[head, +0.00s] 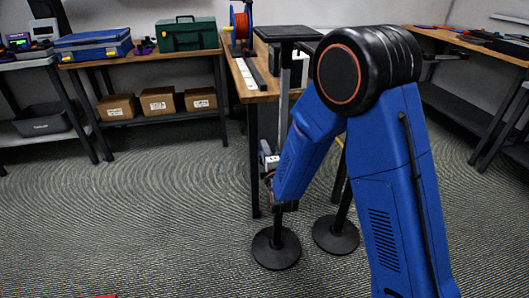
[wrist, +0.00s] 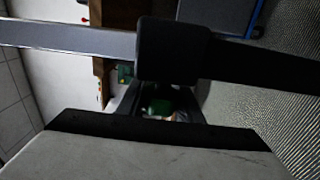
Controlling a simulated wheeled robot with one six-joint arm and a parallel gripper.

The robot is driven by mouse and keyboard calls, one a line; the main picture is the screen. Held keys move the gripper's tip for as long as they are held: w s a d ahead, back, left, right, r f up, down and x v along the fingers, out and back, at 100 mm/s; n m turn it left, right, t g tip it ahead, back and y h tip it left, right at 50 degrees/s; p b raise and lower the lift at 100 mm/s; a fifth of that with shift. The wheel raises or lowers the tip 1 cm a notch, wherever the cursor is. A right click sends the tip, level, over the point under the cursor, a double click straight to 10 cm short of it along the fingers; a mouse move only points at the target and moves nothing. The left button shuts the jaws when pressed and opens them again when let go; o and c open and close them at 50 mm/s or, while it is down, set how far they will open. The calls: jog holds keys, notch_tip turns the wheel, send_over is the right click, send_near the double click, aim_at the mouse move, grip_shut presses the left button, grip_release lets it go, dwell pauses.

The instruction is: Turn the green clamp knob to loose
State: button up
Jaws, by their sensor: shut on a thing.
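In the head view, my blue arm hides the knob and most of my gripper. How far the knob is turned cannot be told.
In the head view, a black-topped stand (head: 287,33) rises beside the wooden bench (head: 247,95). Two round black stand bases (head: 276,248) and (head: 335,236) sit on the carpet. An orange cable reel (head: 241,27) is on the bench. Open floor lies to the left.

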jog(key=shift+f+g, duration=0.1)
jog(key=shift+g, duration=0.3)
jog(key=shift+s+d+f+g+h, duration=0.15)
jog(key=shift+f+g+h, duration=0.2)
jog(key=shift+g, duration=0.7)
jog(key=shift+s+a+f+g+h, duration=0.1)
jog(key=shift+f+g+h, duration=0.25)
jog(key=shift+g, duration=0.65)
jog(key=shift+s+d+f+g+h, duration=0.15)
jog(key=shift+f+g+h, duration=0.2)
jog(key=shift+g, duration=0.7)
jog(key=shift+s+f+g, duration=0.1)
jog(key=shift+f+g, duration=0.05)
jog(key=shift+g, duration=0.15)
jog(key=o, duration=1)
jog(key=shift+o, duration=0.2)
jog(key=v, duration=1.7)
jog(key=shift+s, duration=0.15)
